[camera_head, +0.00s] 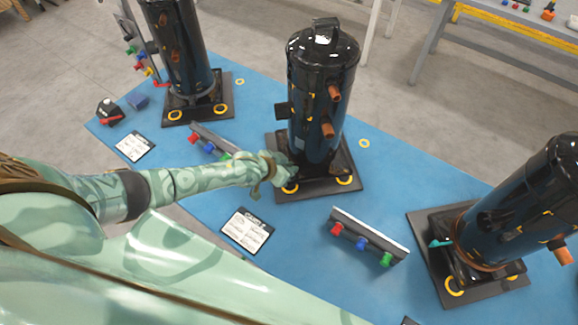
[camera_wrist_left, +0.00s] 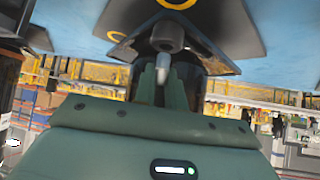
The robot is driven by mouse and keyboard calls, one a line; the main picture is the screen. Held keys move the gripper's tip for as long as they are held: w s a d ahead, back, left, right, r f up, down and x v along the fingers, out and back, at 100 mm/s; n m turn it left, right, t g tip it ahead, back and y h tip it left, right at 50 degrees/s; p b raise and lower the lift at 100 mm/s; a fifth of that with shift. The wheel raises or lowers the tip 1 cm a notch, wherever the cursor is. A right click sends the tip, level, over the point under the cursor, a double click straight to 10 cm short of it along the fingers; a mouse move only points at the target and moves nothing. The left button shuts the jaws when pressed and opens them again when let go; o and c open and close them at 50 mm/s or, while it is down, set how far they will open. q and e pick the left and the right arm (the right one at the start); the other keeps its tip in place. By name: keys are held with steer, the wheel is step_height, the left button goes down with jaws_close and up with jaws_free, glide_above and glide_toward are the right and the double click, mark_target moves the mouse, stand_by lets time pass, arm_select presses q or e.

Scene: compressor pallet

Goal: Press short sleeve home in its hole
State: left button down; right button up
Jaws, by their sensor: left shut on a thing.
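The middle compressor (camera_head: 318,95) stands upright on a dark base plate (camera_head: 345,172). My left gripper (camera_head: 284,172) is at the plate's left corner, low beside the compressor. In the left wrist view my left gripper (camera_wrist_left: 163,75) is shut on a small pale short sleeve (camera_wrist_left: 164,62). The sleeve's far end meets or nearly meets a dark round grommet (camera_wrist_left: 168,36) at the plate. The hole itself is hidden, and I cannot tell how deep the sleeve sits. In the head view the gripper hides the sleeve. My right gripper is not in view.
Other compressors stand at the left (camera_head: 178,50) and right (camera_head: 520,205) of the blue pallet (camera_head: 390,170). A rack with red, blue and green parts (camera_head: 370,238) lies at the front. A printed card (camera_head: 247,230) lies left of it. Yellow rings mark the plates.

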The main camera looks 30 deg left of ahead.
arm_select(q)
steer(key=shift+f+b, duration=0.6)
steer(key=shift+f, duration=0.15)
steer(key=c, duration=1.4)
jaws_free()
steer(key=p+v, duration=0.6)
steer(key=v, duration=1)
steer(key=shift+a+r+p, duration=0.1)
steer(key=shift+r+p, duration=0.1)
steer(key=shift+p, duration=0.15)
